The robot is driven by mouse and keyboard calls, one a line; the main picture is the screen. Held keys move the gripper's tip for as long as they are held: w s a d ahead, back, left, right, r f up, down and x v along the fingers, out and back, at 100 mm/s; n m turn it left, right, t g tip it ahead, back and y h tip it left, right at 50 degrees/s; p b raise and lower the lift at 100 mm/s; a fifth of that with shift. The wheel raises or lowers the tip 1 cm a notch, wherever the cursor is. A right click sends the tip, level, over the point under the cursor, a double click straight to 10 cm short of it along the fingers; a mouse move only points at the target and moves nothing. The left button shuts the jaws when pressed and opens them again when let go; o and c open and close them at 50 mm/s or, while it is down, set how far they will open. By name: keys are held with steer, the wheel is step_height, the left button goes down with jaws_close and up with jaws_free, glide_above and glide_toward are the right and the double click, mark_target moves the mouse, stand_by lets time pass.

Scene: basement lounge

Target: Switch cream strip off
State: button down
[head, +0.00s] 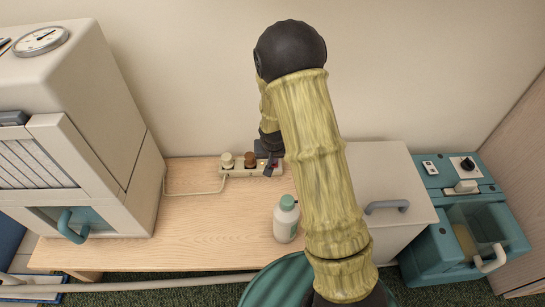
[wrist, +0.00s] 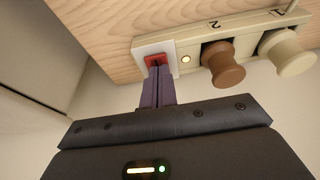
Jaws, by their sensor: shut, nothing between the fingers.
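The cream strip (head: 239,171) lies on the wooden table against the wall. In the wrist view, the strip (wrist: 240,29) carries a brown plug (wrist: 222,66) and a cream plug (wrist: 287,52), beside the marks 2 and 1. A red switch (wrist: 155,59) in a white frame sits at its left end, with a small glowing indicator (wrist: 186,59) beside it. My gripper (wrist: 156,75) is shut and empty, its fingertips at the red switch and seemingly touching it. In the head view, my gripper (head: 268,170) is at the strip's right end, and my arm partly hides that area.
A white-and-teal bottle (head: 286,220) stands on the table (head: 200,210) in front of the strip. A large cream machine (head: 85,110) stands at left. A grey-handled cabinet (head: 390,180) and a teal appliance (head: 430,250) are at right. A cable (head: 195,192) runs left from the strip.

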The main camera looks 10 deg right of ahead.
steer(key=shift+w+r, duration=0.1)
steer(key=shift+r+p, duration=0.5)
steer(key=shift+p, duration=0.05)
steer(key=p+v, duration=0.7)
steer(key=v, duration=0.5)
steer(key=shift+r, duration=0.4)
steer(key=s+d+r+n+g+p, duration=0.1)
steer(key=s+r+p, duration=0.3)
steer(key=s+r, duration=1)
steer(key=shift+s+d+r+n+y, duration=0.3)
steer(key=shift+s+d+r+n, duration=0.15)
steer(key=shift+s, duration=0.65)
